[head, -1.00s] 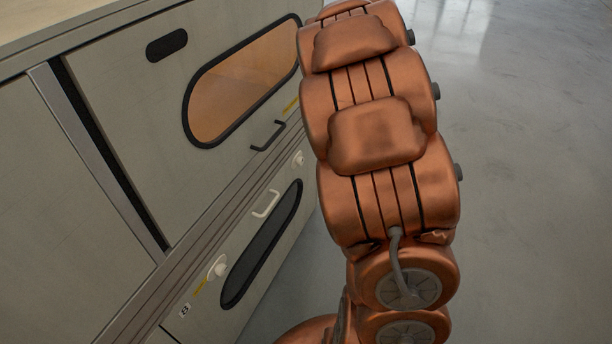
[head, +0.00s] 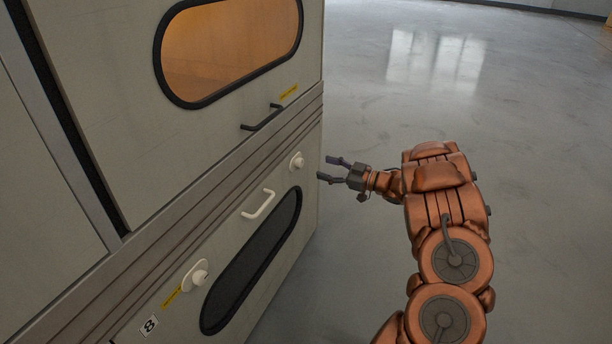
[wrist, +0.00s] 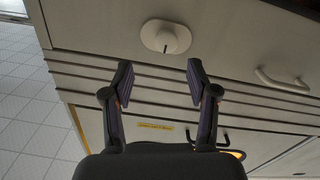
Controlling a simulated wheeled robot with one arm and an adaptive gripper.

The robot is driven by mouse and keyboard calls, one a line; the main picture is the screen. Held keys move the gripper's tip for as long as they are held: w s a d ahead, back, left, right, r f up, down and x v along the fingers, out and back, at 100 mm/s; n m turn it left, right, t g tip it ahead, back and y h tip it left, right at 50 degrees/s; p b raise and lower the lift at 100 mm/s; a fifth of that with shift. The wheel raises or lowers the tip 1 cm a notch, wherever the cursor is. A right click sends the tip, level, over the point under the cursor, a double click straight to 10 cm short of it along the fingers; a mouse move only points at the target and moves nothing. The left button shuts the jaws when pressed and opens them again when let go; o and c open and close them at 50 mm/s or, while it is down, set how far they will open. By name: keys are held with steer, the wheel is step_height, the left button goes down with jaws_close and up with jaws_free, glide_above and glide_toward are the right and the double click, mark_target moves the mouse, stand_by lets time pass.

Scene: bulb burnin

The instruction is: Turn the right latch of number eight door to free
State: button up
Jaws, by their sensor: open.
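The number eight door (head: 225,218) is the lower door of the grey cabinet, with a small "8" label (head: 149,325) at its lower left. Its right latch (head: 298,161) is a white plate with a round knob near the door's right end. The latch also shows in the wrist view (wrist: 166,37), above and beyond the fingertips. My gripper (head: 328,169) is open and empty, just right of the latch in the head view and apart from it. In the wrist view its two fingers (wrist: 159,82) are spread, with nothing between them.
The door's left latch (head: 196,275), white handle (head: 259,205) and dark window (head: 252,262) are on the same face. Above is another door with an orange window (head: 229,48) and black handle (head: 262,118). Ribbed trim separates the doors. The floor (head: 500,130) right of the cabinet is clear.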

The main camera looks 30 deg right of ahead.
mark_target(302, 163)
steer(key=x, duration=0.2)
steer(key=b+x, duration=0.1)
steer(key=x, duration=0.1)
steer(key=b+x, duration=0.1)
steer(key=shift+w+a+f, duration=0.15)
steer(key=shift+a+f, duration=0.15)
steer(key=shift+a, duration=0.25)
steer(key=shift+x, duration=0.8)
steer(key=shift+r, duration=0.2)
jaws_close()
steer(key=shift+d, duration=0.1)
